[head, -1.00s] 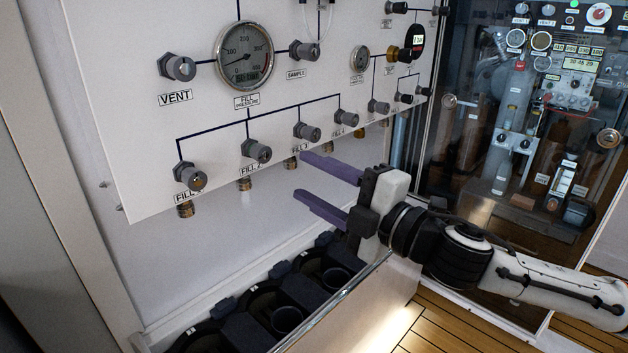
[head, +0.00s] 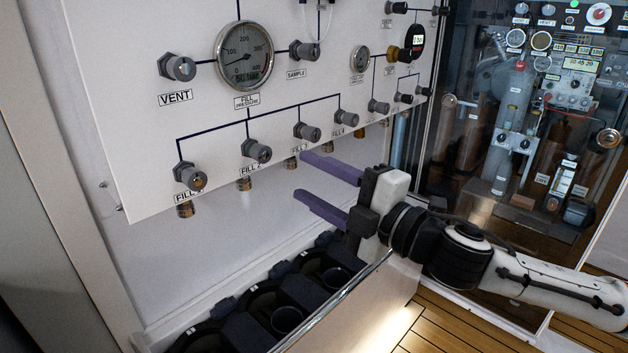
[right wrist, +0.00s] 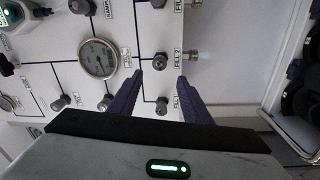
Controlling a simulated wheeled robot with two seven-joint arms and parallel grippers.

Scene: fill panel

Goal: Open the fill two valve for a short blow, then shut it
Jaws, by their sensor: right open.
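The fill two valve (head: 257,151) is a grey knob on the lower row of the white panel, with the FILL 2 label just below it. It also shows in the right wrist view (right wrist: 160,59), beyond the gap between the fingers. My right gripper (head: 299,175) is open and empty, its two purple fingers pointing left toward the panel. In the head view it appears to the right of and a little below the fill two valve, apart from it. In the right wrist view the gripper (right wrist: 158,84) has nothing between its fingers. My left gripper is not in view.
Fill one (head: 190,176), fill three (head: 307,131) and fill four (head: 347,117) valves flank it. The fill pressure gauge (head: 244,56) is above. Brass fittings hang under the panel edge. Dark cylinders (head: 285,318) stand in a trough below, behind a metal rail.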

